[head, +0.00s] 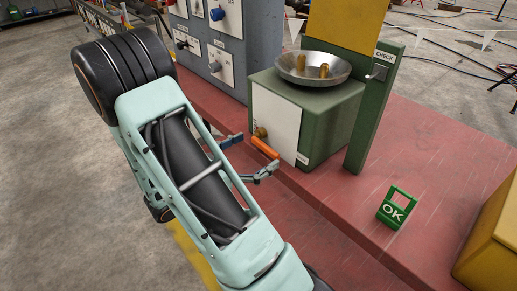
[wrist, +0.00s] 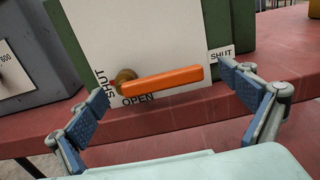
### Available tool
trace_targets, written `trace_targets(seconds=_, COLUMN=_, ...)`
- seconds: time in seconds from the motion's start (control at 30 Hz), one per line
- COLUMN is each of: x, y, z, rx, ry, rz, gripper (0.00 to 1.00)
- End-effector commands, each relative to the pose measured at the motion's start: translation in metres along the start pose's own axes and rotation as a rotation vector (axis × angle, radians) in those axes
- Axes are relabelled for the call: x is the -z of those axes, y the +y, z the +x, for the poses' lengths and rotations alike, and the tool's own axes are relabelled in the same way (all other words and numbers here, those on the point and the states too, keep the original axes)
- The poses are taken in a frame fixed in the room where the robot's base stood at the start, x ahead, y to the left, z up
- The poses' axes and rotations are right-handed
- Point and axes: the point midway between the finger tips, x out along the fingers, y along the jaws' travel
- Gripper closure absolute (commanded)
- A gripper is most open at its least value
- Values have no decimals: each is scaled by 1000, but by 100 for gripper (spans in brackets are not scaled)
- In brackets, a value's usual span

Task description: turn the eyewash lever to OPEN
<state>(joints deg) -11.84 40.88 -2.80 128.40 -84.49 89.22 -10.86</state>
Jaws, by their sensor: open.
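The orange eyewash lever (wrist: 165,82) sticks out from a brass pivot (wrist: 124,78) on the white panel (wrist: 150,35) of the green eyewash stand. In the wrist view it lies nearly level, its free end pointing right, toward a SHUT label (wrist: 221,54). An OPEN label (wrist: 138,98) is just below the pivot, and another SHUT label stands left of it. The lever also shows in the head view (head: 265,147). My gripper (head: 249,158) is open in front of the panel, with its blue-padded fingers apart on either side of the lever. I see no clear contact.
A steel bowl (head: 313,69) with brass nozzles tops the stand. A green post (head: 372,115) marked CHECK stands right of it, and a grey panel (head: 217,45) with knobs stands left.

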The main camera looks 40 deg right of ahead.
Motion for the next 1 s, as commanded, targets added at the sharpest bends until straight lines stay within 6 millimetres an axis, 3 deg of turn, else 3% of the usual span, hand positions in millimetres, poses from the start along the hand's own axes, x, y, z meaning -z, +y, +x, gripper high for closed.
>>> trace_targets(seconds=0.37, x=0, y=0, z=8, rx=0, ry=0, rz=0, gripper=3)
trace_targets(seconds=0.93, x=0, y=0, z=8, rx=1, ry=0, rz=0, gripper=64)
trace_targets(seconds=1.0, x=0, y=0, z=8, rx=1, ry=0, rz=-1, gripper=64)
